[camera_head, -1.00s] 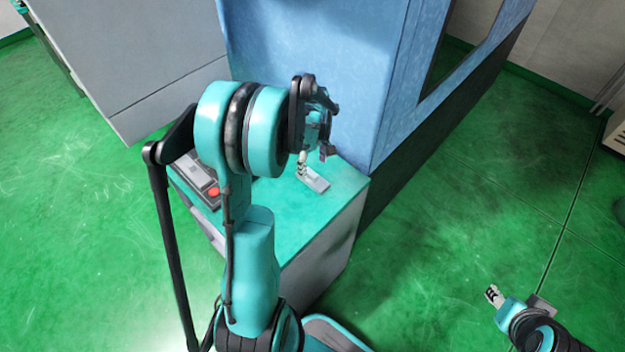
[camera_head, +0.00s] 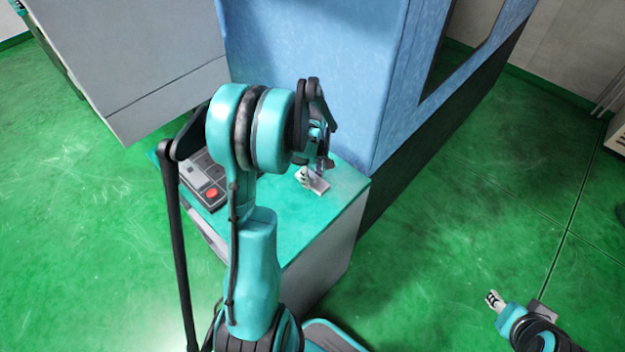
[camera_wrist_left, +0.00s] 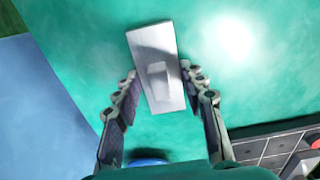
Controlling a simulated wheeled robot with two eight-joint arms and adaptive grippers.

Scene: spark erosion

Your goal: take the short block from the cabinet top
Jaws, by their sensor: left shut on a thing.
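The short block (camera_head: 319,185) is a light grey, flat rectangular piece on the teal cabinet top (camera_head: 290,225). In the left wrist view the block (camera_wrist_left: 152,40) shows a small raised part at its middle. My left gripper (camera_head: 304,177) is down at the block, and its fingers (camera_wrist_left: 160,83) stand on either side of the block's near half, shut on it. I cannot tell any gap under the block. Part of the block is hidden by the gripper in the head view. My right gripper (camera_head: 493,299) is low at the right, away from the cabinet; its opening is unclear.
A grey control box with a red button (camera_head: 211,194) sits on the cabinet top, left of the block. A tall blue machine (camera_head: 310,80) stands right behind the cabinet. A grey cabinet (camera_head: 140,60) is at the back left. Green floor is free at the right.

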